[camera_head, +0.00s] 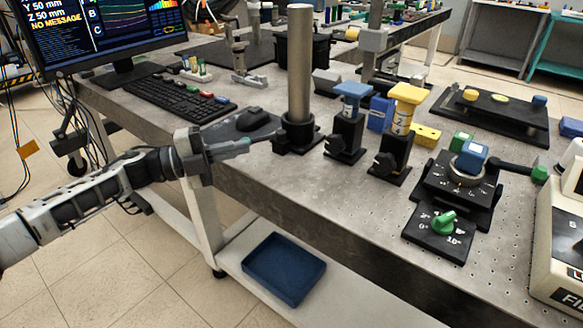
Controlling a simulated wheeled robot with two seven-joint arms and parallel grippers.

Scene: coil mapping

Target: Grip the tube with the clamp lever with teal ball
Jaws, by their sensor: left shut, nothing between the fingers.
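A grey metal tube (299,62) stands upright in a black clamp base (298,131) on the bench. A short dark lever reaches left from the base, and a small teal piece (243,142), seemingly its ball, shows at my left gripper's tip. My left gripper (232,148) comes in from the left, just left of the clamp base, with its fingers together and nothing visible between them. I cannot tell whether it touches the teal piece. My right gripper is not in view.
Blue-topped (348,115) and yellow-topped (400,125) posts stand right of the tube. A dial stage (455,185) has a green-ended lever. A blue tray (284,268) sits on the lower shelf.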

